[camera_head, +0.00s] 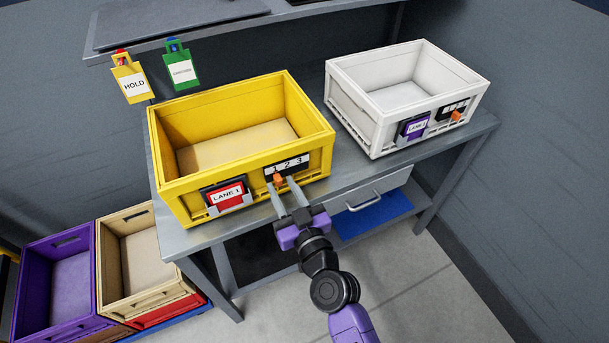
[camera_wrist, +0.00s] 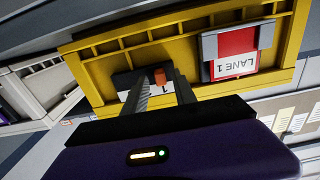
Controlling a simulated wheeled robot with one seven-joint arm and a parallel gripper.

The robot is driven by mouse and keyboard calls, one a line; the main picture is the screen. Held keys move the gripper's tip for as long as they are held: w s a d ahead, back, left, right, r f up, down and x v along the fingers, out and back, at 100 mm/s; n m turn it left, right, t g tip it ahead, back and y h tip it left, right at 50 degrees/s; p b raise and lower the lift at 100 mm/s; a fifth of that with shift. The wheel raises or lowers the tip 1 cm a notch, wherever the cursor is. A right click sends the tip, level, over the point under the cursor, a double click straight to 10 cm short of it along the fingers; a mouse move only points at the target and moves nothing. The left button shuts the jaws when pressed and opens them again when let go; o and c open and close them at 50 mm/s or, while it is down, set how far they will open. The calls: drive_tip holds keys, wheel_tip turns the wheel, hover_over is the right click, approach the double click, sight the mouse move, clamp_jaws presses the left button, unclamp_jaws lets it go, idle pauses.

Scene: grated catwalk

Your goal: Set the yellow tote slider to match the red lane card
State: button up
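The yellow tote (camera_head: 262,155) stands on the metal bench. Its red lane card (camera_head: 228,196) reads LANE 1 and shows upside down in the wrist view (camera_wrist: 237,53). Beside the card is a scale plate (camera_head: 287,165) marked 1, 2, 3. The slider's orange knob (camera_head: 278,178) sits near the 1 end, below the numbers. In the wrist view the knob (camera_wrist: 158,76) lies between my fingertips, closer to the left one, with a gap on the right. My gripper (camera_head: 280,187) is open at the tote's front; contact with the knob cannot be told.
A white tote (camera_head: 365,112) with a purple lane card (camera_head: 415,127) and its own orange knob stands at the right. Yellow HOLD (camera_head: 133,84) and green (camera_head: 181,70) tags hang behind. Purple (camera_head: 55,285) and tan (camera_head: 128,262) crates stand lower left.

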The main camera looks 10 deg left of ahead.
drive_tip(key=b+v, duration=0.3)
drive_tip(key=v, duration=0.2)
drive_tip(key=shift+s+d, duration=0.25)
drive_tip(key=shift+s, duration=0.05)
idle(0.6)
drive_tip(key=s+d+r+m+t+h, duration=0.1)
drive_tip(key=s+d+m+t+h, duration=0.1)
drive_tip(key=s+d+m+h, duration=0.45)
drive_tip(key=s+d+r+m+t+h, duration=0.1)
drive_tip(key=s+d+r+m+t, duration=0.15)
drive_tip(key=d, duration=0.65)
drive_tip(key=s+d+g, duration=0.1)
drive_tip(key=s+d, duration=0.3)
drive_tip(key=s, duration=0.4)
drive_tip(key=s+d+f+n+g+h, duration=0.1)
drive_tip(key=s+d, duration=0.3)
drive_tip(key=s, duration=0.4)
drive_tip(key=s+d+n+g+h, duration=0.1)
drive_tip(key=s+d, duration=0.3)
drive_tip(key=s, duration=0.4)
drive_tip(key=shift+s+d+g, duration=0.25)
drive_tip(key=shift+s+g, duration=0.15)
drive_tip(key=shift+g, duration=0.45)
